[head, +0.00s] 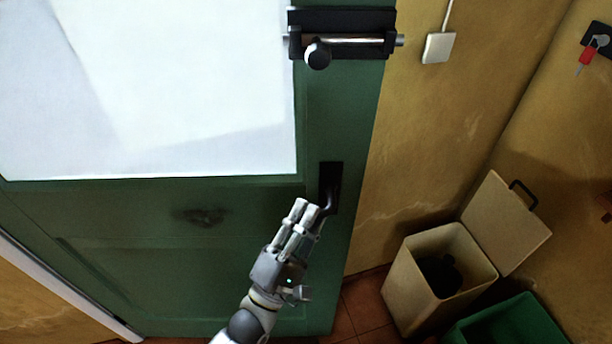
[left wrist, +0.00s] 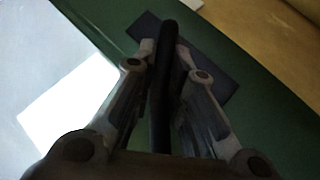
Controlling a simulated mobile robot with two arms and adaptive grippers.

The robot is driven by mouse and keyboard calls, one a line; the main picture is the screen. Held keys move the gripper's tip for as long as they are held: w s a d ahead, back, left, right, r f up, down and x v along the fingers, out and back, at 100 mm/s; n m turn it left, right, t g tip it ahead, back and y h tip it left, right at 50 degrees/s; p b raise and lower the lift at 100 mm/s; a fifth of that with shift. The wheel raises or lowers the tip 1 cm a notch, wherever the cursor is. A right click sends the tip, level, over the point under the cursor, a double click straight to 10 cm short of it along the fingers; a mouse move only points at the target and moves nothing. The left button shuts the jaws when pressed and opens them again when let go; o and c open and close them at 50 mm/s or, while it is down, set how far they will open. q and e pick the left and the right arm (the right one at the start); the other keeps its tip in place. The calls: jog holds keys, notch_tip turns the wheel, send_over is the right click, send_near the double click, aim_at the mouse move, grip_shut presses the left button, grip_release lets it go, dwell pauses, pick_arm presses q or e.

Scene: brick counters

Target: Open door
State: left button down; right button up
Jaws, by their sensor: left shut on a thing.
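The green door (head: 200,260) fills the left and middle of the head view, with a large white pane in its upper part. A black handle (head: 330,188) sits on a dark plate near the door's right edge. My left gripper (head: 309,208) is at the handle, its fingers reaching up to it. In the left wrist view, the fingers of the gripper (left wrist: 163,75) lie on both sides of the dark handle bar (left wrist: 162,100), shut on it. A sliding bolt (head: 345,42) with a round knob is at the door's top right. My right gripper is not in view.
A beige bin (head: 405,285) with its lid open stands at the lower right, beside a green bin (head: 515,325). A white switch (head: 438,47) is on the yellow wall. A key with a red tag (head: 586,57) hangs at the upper right.

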pick_arm(q)
jog(key=s+a+m+g+h, duration=0.1)
jog(key=s+m+g+h, duration=0.1)
jog(key=s, duration=1.2)
jog(key=shift+a+f+g+h+p, duration=0.3)
jog(key=shift+f+g+h+p, duration=0.15)
jog(key=shift+h, duration=0.25)
jog(key=c, duration=1.5)
grip_release()
jog(key=shift+w+r, duration=0.1)
jog(key=shift+r, duration=0.05)
jog(key=shift+o, duration=0.2)
jog(key=shift+r, duration=0.1)
jog(key=v, duration=1.2)
jog(key=shift+c, duration=0.4)
